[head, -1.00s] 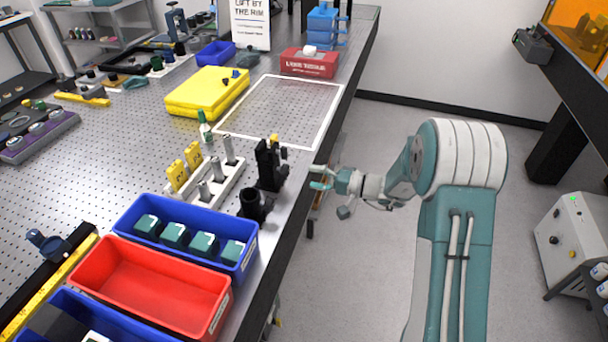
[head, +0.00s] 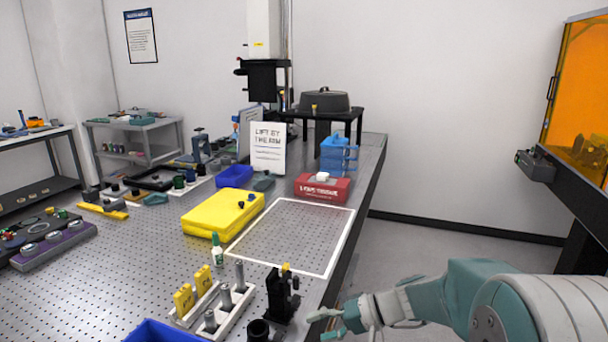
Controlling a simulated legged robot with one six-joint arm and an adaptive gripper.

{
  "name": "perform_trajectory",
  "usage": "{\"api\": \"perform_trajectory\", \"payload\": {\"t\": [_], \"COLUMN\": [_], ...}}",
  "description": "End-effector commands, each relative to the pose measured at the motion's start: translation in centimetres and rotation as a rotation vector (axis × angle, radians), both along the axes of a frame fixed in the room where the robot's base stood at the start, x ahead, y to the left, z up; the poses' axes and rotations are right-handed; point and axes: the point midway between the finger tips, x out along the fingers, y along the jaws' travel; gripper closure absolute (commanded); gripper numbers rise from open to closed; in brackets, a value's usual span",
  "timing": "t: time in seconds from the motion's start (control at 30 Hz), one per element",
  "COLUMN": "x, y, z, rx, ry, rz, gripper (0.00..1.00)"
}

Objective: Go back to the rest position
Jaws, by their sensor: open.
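My gripper (head: 328,325) is at the lower middle right of the head view, at the end of my teal and white arm. Its teal fingers are apart and hold nothing. It points left, beside the right edge of the perforated metal table (head: 130,265). A small black optical mount (head: 281,297) with a yellow knob stands on the table just left of the gripper, apart from it in the picture.
A white-outlined square (head: 290,233) on the table is empty. Around it are a yellow case (head: 221,211), a red tissue box (head: 322,188), a small green-capped bottle (head: 217,250) and a rack of posts (head: 213,308). An orange-windowed enclosure (head: 580,95) stands right. Floor between is clear.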

Motion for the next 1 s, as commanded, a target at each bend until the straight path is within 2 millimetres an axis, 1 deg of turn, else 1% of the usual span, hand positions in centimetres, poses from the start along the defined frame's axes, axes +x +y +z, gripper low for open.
{"api": "perform_trajectory", "payload": {"t": [0.03,0.2,0.37,0.5,0.8,0.9,1.0], "x": [-1.5,-5.9,-9.8,-12.7,-17.7,-18.9,-19.6], "y": [0.0,-1.0,-2.6,-4.4,-9.0,-10.4,-11.4], "z": [0.9,2.3,3.2,3.9,5.4,6.0,6.4], "rx": [-0.057,-0.257,-0.447,-0.609,-0.919,-0.997,-1.049], "ry": [-0.003,-0.002,-0.028,-0.071,-0.225,-0.284,-0.328], "rz": [0.017,0.042,0.032,-0.004,-0.147,-0.206,-0.248], "gripper": [0.21,0.21,0.21,0.21,0.21,0.21,0.21]}}
